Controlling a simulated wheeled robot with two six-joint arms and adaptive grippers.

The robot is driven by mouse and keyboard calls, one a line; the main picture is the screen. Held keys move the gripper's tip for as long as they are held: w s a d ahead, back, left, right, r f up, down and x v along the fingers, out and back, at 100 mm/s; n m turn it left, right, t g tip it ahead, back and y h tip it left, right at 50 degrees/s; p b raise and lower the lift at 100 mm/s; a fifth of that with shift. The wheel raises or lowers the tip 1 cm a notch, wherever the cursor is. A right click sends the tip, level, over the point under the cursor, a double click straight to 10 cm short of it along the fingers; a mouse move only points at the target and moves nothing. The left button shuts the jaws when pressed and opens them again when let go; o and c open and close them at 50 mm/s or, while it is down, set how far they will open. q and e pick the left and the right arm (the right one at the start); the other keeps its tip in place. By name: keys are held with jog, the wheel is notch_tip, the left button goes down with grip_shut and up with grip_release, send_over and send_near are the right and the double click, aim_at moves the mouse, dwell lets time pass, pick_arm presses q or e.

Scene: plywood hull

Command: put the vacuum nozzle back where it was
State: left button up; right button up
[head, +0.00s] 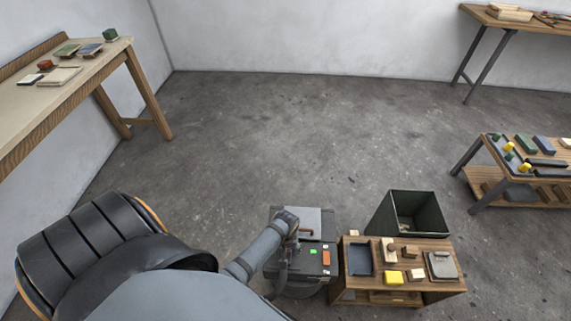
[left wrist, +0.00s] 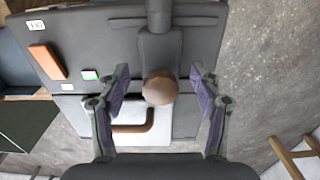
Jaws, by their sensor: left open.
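A dark grey tube with a block-like fitting (left wrist: 160,45), which looks like the vacuum nozzle, comes in from the top of the left wrist view. A round brown end or knob (left wrist: 160,88) shows at its lower end. My left gripper (left wrist: 160,73) is open, its fingers apart on either side of the knob with gaps. Below lies a dark boxy machine (left wrist: 100,35), also in the head view (head: 316,273), with an orange patch, a green button and a light panel with a brown bent handle (left wrist: 135,127). In the head view my forearm hides part of it. My right gripper is not in view.
A low wooden bench (head: 430,290) with small blocks and a blue tray stands right of the machine. A dark green open bin (head: 405,213) is behind it. Tables stand at the far left, far right and right. The middle floor is clear.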

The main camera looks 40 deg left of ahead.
pick_arm(q)
notch_tip(320, 180, up, 12)
jog(key=p, duration=0.2)
jog(key=shift+f, duration=0.25)
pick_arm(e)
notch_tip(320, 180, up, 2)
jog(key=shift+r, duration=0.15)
